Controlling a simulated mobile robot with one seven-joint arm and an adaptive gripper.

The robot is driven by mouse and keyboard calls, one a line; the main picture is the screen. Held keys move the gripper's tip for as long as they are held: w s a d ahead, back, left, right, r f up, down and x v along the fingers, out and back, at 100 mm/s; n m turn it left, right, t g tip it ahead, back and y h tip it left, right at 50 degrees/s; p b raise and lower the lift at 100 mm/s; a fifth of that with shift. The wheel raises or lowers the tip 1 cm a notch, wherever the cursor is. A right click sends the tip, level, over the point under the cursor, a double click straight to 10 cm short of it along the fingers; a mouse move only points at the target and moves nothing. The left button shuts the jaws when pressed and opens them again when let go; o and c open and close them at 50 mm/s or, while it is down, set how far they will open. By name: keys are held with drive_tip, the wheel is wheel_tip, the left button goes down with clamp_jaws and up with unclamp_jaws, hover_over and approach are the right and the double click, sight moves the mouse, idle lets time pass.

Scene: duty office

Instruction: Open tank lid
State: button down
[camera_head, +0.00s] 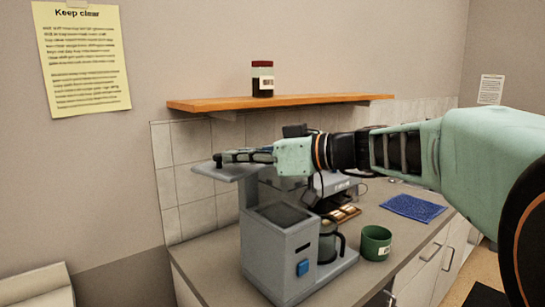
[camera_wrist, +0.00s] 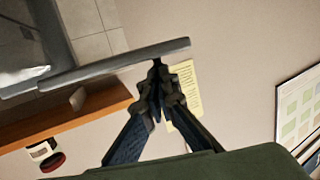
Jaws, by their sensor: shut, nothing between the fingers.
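The grey coffee machine (camera_head: 280,258) stands on the counter, with a blue button on its front. Its tank (camera_head: 283,214) is open at the top and looks dark inside. A flat grey panel, which looks like the tank lid (camera_head: 228,175), is raised above and left of the tank opening. My gripper (camera_head: 219,160) is shut and empty, with its fingertips over this panel. In the wrist view the fingertips (camera_wrist: 157,66) are close to the edge of the grey panel (camera_wrist: 110,66). I cannot tell whether they touch.
A glass pot (camera_head: 328,242) sits at the machine's right side, with a green mug (camera_head: 376,243) beside it. A blue mat (camera_head: 413,207) lies farther right. A wooden shelf (camera_head: 320,100) with a red-capped jar (camera_head: 262,80) is on the wall above my arm.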

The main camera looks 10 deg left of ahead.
sight(217, 158)
drive_tip(key=a+b, duration=0.2)
drive_tip(key=b, duration=0.1)
drive_tip(key=shift+s+f, duration=0.1)
drive_tip(key=shift+f, duration=0.25)
drive_tip(key=shift+a+r+b, duration=0.1)
drive_tip(key=shift+a+b, duration=0.55)
drive_tip(key=shift+b, duration=0.25)
drive_tip(key=shift+a+r, duration=0.2)
drive_tip(key=shift+a, duration=0.15)
drive_tip(key=shift+b, duration=0.3)
